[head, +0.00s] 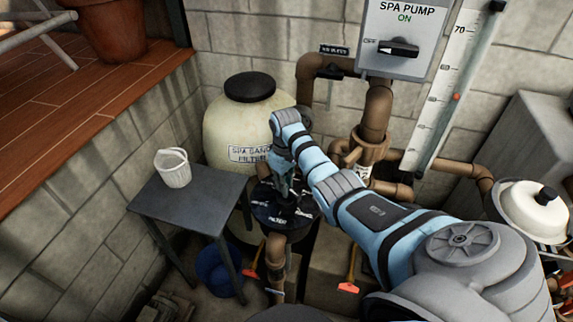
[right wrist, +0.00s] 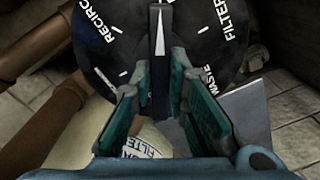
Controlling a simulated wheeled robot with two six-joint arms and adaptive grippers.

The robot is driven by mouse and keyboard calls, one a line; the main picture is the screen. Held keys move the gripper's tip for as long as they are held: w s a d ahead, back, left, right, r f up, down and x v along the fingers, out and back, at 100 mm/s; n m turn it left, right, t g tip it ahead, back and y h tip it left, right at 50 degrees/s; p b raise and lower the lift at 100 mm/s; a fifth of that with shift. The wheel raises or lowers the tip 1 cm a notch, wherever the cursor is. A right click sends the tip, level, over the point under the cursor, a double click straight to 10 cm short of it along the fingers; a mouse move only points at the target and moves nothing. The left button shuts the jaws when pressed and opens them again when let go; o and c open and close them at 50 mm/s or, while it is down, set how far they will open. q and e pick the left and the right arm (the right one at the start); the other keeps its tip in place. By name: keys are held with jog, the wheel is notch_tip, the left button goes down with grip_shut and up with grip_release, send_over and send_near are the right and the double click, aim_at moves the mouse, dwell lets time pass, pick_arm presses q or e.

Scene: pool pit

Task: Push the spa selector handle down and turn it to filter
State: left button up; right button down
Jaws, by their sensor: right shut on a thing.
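The spa selector valve has a black round dial (head: 268,212) with white lettering, below the spa sand filter in the head view. In the right wrist view, the dial (right wrist: 205,30) shows RECIRC at upper left, FILTER at upper right and WASTE at lower right. The selector handle (right wrist: 160,42) is a dark bar with a white arrow, its narrow tip towards the top of the picture. My right gripper (head: 281,182) reaches down over the dial. Its teal fingers (right wrist: 160,88) are shut on the handle from both sides. I cannot tell whether the handle is pressed down. My left gripper is not in view.
The cream sand filter tank (head: 229,125) stands behind the valve.

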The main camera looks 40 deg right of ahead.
jog(key=shift+f, duration=0.1)
jog(key=m+p, duration=0.2)
jog(key=shift+a+r+m, duration=0.1)
jog(key=shift+r+m, duration=0.2)
jog(key=shift+m, duration=0.1)
jog(key=shift+m+p, duration=0.65)
jog(key=shift+m, duration=0.35)
jog(key=m, duration=0.3)
jog(key=shift+f+m, duration=0.25)
jog(key=shift+m, duration=0.05)
jog(key=m, duration=0.3)
jog(key=shift+m+b, duration=0.3)
jog(key=shift+m, duration=0.1)
jog(key=c, duration=1.4)
grip_release()
jog(key=shift+c, duration=0.2)
notch_tip(320, 180, up, 7)
jog(key=shift+r, duration=0.1)
